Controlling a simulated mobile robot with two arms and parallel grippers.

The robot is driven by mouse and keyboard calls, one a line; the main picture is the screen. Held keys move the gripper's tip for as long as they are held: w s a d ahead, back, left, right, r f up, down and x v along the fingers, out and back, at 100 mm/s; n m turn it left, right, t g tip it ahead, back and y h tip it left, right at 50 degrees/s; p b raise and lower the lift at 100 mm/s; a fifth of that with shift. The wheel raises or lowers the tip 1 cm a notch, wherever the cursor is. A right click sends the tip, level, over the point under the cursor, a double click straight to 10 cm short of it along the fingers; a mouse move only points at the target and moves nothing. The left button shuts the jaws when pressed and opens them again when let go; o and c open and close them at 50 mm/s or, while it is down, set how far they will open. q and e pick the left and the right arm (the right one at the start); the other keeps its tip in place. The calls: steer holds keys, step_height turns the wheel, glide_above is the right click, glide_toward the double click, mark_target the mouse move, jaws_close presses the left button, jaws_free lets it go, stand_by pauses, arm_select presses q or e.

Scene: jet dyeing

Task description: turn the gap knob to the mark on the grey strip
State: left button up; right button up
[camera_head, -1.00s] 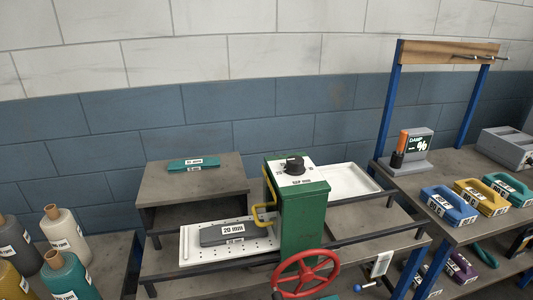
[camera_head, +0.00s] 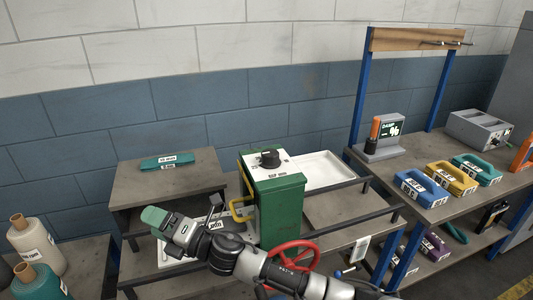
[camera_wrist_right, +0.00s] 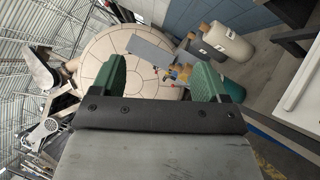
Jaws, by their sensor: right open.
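The gap knob (camera_head: 269,158) is a black round knob on the white top plate of the green machine (camera_head: 280,215), in the middle of the head view. The grey strip (camera_head: 216,224) lies on the white perforated tray left of the machine. My right gripper and arm hide most of it; part of its white label shows. My right gripper (camera_head: 154,218) reaches across from the lower right, left of the machine and apart from the knob. Its green fingers stand apart and empty in the right wrist view (camera_wrist_right: 155,82). My left gripper is not in view.
A red handwheel (camera_head: 291,256) is in front of the machine and a yellow handle (camera_head: 241,209) on its left side. A white tray (camera_head: 322,170) is behind right. A teal block (camera_head: 167,161) lies on the left shelf. Yarn cones (camera_head: 36,245) stand far left.

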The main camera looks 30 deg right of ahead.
step_height(320, 180, up, 3)
steer(key=w+a+n+g+y, duration=0.25)
steer(key=n+g, duration=0.65)
steer(key=n, duration=0.5)
steer(key=n+g+h, duration=0.6)
steer(key=n+h, duration=0.4)
steer(key=h, duration=0.6)
glide_toward(269, 153)
steer(key=f+p, duration=0.1)
steer(key=f, duration=0.6)
steer(key=f+p, duration=0.1)
steer(key=f, duration=0.2)
steer(key=shift+w+a+f+p, duration=0.1)
steer(key=shift+w+f+p, duration=0.15)
steer(key=shift+p, duration=0.1)
steer(key=c, duration=0.9)
